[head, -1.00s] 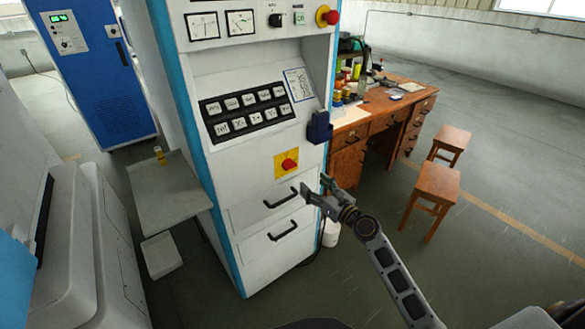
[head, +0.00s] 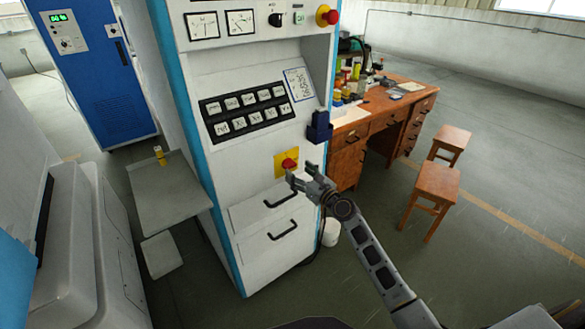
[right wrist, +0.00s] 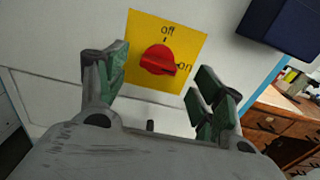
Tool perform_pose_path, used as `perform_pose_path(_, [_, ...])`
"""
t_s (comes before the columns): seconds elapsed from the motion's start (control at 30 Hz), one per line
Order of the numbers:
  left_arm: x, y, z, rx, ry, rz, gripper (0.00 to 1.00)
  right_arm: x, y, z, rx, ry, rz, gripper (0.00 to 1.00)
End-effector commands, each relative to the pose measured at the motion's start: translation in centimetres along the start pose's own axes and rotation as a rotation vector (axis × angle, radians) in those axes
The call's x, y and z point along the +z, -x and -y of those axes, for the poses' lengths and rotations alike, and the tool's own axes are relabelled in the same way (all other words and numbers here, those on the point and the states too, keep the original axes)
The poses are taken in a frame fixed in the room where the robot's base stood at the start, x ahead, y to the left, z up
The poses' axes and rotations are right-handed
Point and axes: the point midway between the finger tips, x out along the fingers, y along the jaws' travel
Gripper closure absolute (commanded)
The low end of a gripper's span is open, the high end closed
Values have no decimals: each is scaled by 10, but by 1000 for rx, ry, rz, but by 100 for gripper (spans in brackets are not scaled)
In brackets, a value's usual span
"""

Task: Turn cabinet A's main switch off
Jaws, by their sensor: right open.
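Cabinet A (head: 240,187) is the tall white cabinet with blue edges in the middle of the head view. Its main switch (head: 289,165) is a red knob on a yellow plate (head: 279,158), below the button panel. In the right wrist view the red knob (right wrist: 158,60) shows between the fingers, with "off" above it and "on" to its right; its pointed end is toward "on". My right gripper (head: 303,176) is open just in front of the switch, with its fingers (right wrist: 152,85) on either side of the knob in the wrist view. I cannot tell any contact. My left gripper is not seen.
A dark blue holder (head: 319,128) sticks out of the cabinet right of the switch. Two drawer handles (head: 281,198) are below it. A red emergency button (head: 328,16) is at the top. A wooden desk (head: 375,120) and stools (head: 436,190) stand to the right.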

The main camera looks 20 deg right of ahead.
Motion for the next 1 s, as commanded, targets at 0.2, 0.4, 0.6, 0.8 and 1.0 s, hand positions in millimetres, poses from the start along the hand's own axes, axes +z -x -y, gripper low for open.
perform_pose_path(0.2, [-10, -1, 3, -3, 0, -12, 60, 1, -19, 0, 1, 1, 1, 32])
perform_pose_path(0.4, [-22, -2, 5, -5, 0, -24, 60, 0, -34, 0, 1, 0, 0, 32])
perform_pose_path(0.6, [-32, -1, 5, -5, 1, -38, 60, 0, -42, 0, 1, 0, 0, 32])
perform_pose_path(0.8, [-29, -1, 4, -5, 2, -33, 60, 0, -45, 0, 1, 0, 0, 32])
perform_pose_path(1.0, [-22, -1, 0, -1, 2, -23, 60, 0, -45, 0, 1, 0, 0, 32])
